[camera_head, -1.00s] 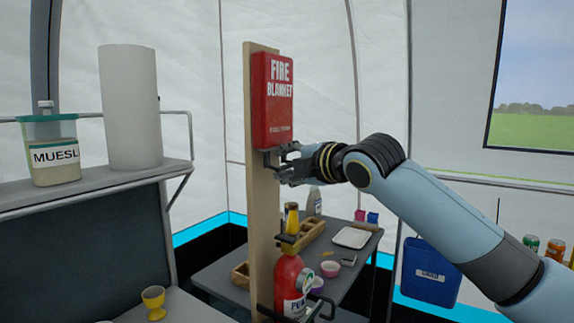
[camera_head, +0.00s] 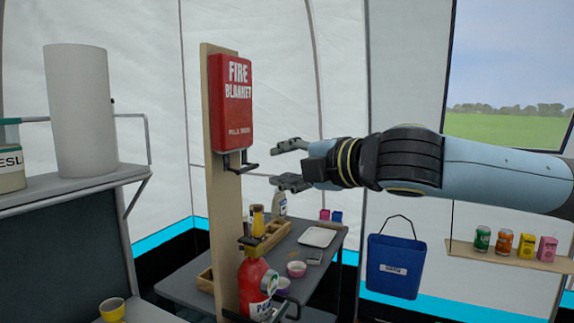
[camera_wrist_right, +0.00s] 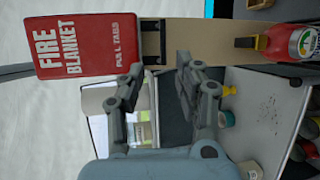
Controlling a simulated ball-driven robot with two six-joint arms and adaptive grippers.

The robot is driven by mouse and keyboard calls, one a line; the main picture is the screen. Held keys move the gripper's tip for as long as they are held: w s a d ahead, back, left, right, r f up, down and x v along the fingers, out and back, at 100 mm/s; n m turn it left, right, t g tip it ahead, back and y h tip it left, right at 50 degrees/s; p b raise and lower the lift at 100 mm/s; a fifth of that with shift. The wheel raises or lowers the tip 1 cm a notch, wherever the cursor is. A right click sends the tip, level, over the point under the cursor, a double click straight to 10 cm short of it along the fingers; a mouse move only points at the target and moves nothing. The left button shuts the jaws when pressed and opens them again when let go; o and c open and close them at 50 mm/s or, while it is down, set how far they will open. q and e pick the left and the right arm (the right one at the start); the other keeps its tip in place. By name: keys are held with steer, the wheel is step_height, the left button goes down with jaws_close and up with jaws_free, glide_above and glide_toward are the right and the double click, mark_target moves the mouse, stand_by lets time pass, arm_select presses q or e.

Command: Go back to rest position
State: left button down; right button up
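My right gripper (camera_head: 292,163) is open and empty, to the right of the wooden post and apart from it. Its two fingers also show spread in the right wrist view (camera_wrist_right: 160,88), with nothing between them. A red fire blanket case (camera_head: 231,103) hangs on the wooden post (camera_head: 222,200), above a dark bracket (camera_head: 240,162). The case also shows at the upper left of the right wrist view (camera_wrist_right: 85,45). My left gripper is in neither view.
A red extinguisher (camera_head: 255,285) is on the post's lower part. Behind stands a grey table (camera_head: 190,287) with bowls and a tray. A blue bucket (camera_head: 394,267) hangs at right, beside a shelf (camera_head: 510,259) of cans. A paper roll (camera_head: 80,110) stands on the left shelf.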

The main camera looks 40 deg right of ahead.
steer(key=shift+s+a, duration=0.2)
steer(key=shift+s, duration=0.2)
steer(key=shift+r, duration=0.1)
